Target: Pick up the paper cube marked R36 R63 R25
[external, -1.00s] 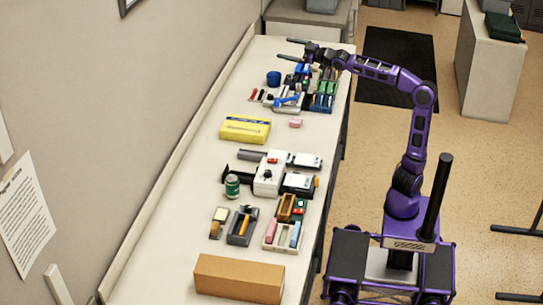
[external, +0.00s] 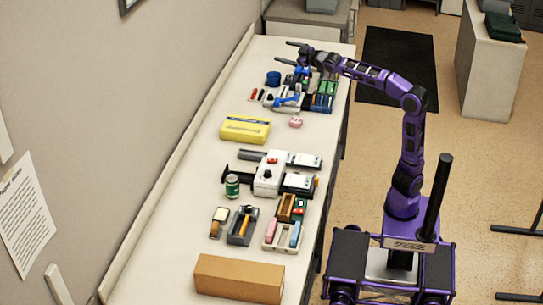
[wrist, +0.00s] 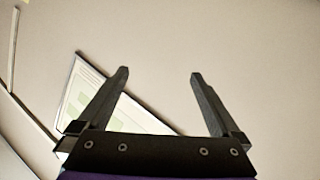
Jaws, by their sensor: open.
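A small pink block (external: 295,122) lies on the long counter, right of the yellow box; it may be the paper cube, but its marks are too small to read. My gripper (external: 285,52) is at the far end of the counter, well beyond the pink block, and its fingers point left toward the wall. In the wrist view, my gripper (wrist: 158,74) has its two fingers wide apart with nothing between them. That view shows only wall and a framed sheet, with no cube.
The counter (external: 190,222) holds a yellow box (external: 245,129), a blue cup (external: 273,78), a green can (external: 232,186), a cardboard box (external: 239,278) and trays of small items. A crowded group of tools lies below my gripper. Bare counter surrounds the pink block.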

